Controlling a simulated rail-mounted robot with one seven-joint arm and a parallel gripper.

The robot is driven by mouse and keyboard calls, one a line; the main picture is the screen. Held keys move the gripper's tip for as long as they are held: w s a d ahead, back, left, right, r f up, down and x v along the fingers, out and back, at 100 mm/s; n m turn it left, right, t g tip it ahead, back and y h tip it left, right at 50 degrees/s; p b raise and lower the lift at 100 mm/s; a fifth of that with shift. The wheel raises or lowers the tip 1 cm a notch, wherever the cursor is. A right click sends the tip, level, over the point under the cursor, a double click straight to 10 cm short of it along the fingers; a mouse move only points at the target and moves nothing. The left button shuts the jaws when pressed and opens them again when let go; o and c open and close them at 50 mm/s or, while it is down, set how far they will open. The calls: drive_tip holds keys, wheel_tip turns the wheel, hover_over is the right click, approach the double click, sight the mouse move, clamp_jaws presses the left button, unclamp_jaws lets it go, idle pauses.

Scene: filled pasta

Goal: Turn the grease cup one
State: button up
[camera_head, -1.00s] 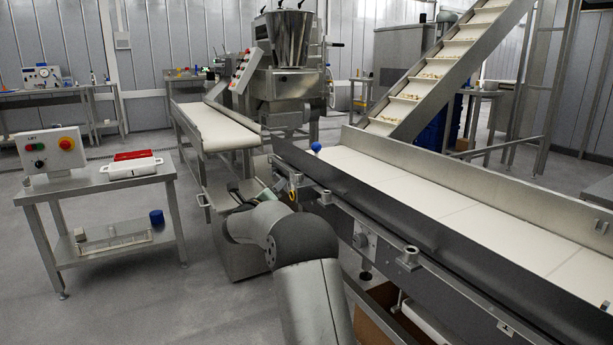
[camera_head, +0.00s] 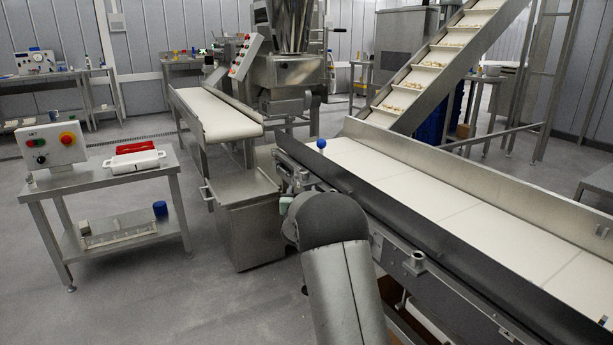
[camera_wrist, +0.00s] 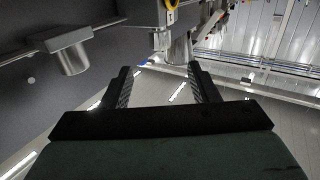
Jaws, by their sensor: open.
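In the wrist view my gripper (camera_wrist: 158,74) is open, with its two black fingers spread and nothing between them. A small silver cylindrical part (camera_wrist: 180,48) is just beyond the fingertips, nearer the right finger; it appears apart from them. Another silver cylinder (camera_wrist: 72,54) sticks out from a dark grey surface at the left. I cannot tell which of these, if either, is the grease cup. In the head view my gripper is hidden behind my arm, beside the near left end of the wide conveyor (camera_head: 430,192).
A yellow ring-like part (camera_wrist: 170,4) is at the top of the wrist view. A steel table (camera_head: 90,178) with a control box (camera_head: 52,146) is at left. Open floor lies between.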

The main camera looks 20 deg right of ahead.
sight(304, 176)
drive_tip(key=b+x, duration=0.1)
drive_tip(key=x, duration=1.2)
drive_tip(key=shift+w+d, duration=0.15)
drive_tip(key=shift+w, duration=0.05)
